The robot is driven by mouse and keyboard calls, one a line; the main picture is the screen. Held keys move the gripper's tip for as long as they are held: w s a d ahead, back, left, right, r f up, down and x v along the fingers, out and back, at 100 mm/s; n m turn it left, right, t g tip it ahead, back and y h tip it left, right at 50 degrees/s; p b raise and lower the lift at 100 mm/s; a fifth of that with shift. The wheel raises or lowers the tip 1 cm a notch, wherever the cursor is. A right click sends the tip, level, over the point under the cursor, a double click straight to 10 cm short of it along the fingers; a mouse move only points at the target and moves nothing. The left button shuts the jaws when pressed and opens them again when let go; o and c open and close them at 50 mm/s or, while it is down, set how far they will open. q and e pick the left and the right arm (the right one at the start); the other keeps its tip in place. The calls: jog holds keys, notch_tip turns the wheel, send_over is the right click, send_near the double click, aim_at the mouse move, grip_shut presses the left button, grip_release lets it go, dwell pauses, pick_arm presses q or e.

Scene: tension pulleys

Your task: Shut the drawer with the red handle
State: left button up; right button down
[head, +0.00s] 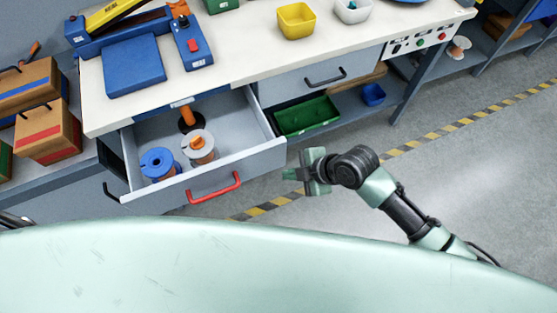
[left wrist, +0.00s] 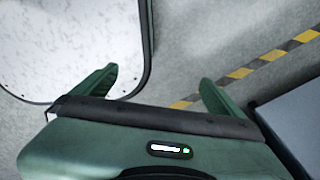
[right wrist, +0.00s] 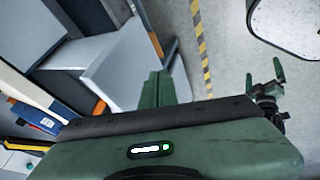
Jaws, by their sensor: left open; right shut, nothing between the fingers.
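The drawer (head: 237,165) with the red handle (head: 215,188) stands pulled out below the white worktop. Inside it are a blue spool (head: 158,163), a spool with an orange top (head: 199,147) and a dark spool with an orange post (head: 187,117). My right gripper (head: 288,174) is shut and empty, just right of the drawer front, apart from the handle. Its closed fingers also show in the right wrist view (right wrist: 158,88). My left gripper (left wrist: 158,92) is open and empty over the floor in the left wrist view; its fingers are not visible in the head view.
The worktop (head: 240,50) holds a blue pad (head: 134,64), a yellow bin (head: 296,20) and other items. A closed drawer with a black handle (head: 325,77) is to the right, above a green tray (head: 307,117). Floor at right is clear, with a striped line (head: 420,142).

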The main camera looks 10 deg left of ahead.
aim_at(268, 164)
pick_arm(q)
jog(key=shift+w+d+r+p, duration=0.3)
jog(key=shift+w+r+p, duration=0.25)
jog(key=shift+r, duration=0.1)
pick_arm(e)
jog(key=shift+w+a+f, duration=0.9)
jog(key=shift+w+a, duration=0.2)
jog(key=shift+w, duration=0.05)
jog(key=shift+w+a+f, duration=0.85)
jog(key=shift+w+a, duration=0.2)
jog(key=shift+w, duration=0.05)
pick_arm(q)
jog(key=shift+f, duration=0.1)
